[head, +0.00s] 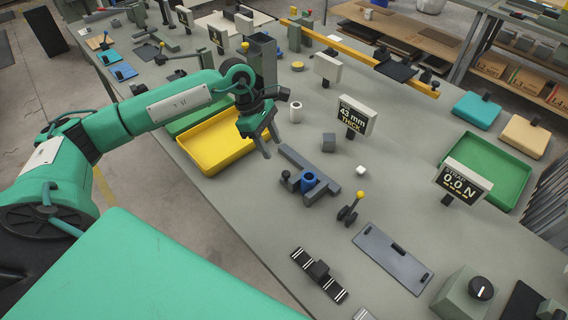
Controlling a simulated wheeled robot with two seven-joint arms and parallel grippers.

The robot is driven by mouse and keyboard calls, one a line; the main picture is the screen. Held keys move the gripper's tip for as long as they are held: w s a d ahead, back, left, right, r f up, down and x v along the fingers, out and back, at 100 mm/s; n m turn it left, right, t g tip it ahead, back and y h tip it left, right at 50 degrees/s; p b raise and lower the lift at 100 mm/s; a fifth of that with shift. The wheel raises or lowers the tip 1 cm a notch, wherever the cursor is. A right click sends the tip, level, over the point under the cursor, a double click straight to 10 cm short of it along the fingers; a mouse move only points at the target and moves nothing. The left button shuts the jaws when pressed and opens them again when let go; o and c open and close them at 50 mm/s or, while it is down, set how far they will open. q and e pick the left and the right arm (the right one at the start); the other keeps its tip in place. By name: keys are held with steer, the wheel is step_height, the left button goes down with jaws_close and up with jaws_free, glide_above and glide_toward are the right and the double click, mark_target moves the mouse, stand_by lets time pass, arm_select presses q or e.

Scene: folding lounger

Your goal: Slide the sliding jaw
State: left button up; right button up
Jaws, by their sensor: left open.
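A dark grey caliper-like tool (318,172) lies on the table near the middle of the head view. It has a long bar and jaw pieces, and a small dark knob (286,174) stands at its left end. A blue cylinder (308,181) stands between the jaw pieces. I cannot tell for sure which piece is the sliding jaw. My left gripper (270,149) is open and empty, pointing down just left of and behind the tool, apart from it. A sign behind reads "43 mm thick" (354,117). My right gripper is not in view.
A yellow tray (215,145) lies under and beside my left forearm. A grey cube (328,142), a white roll (295,111) and a yellow-knobbed lever (349,209) stand around the tool. A "0.0 N" sign (461,182) and green tray (487,168) are at right.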

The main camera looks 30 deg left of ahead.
mark_target(285, 172)
arm_select(q)
steer(key=p+x, duration=0.2)
steer(key=x, duration=0.7)
steer(key=shift+d, duration=0.1)
steer(key=shift+w+d+f, duration=0.1)
steer(key=shift+f, duration=0.25)
steer(key=shift+c, duration=0.5)
jaws_close()
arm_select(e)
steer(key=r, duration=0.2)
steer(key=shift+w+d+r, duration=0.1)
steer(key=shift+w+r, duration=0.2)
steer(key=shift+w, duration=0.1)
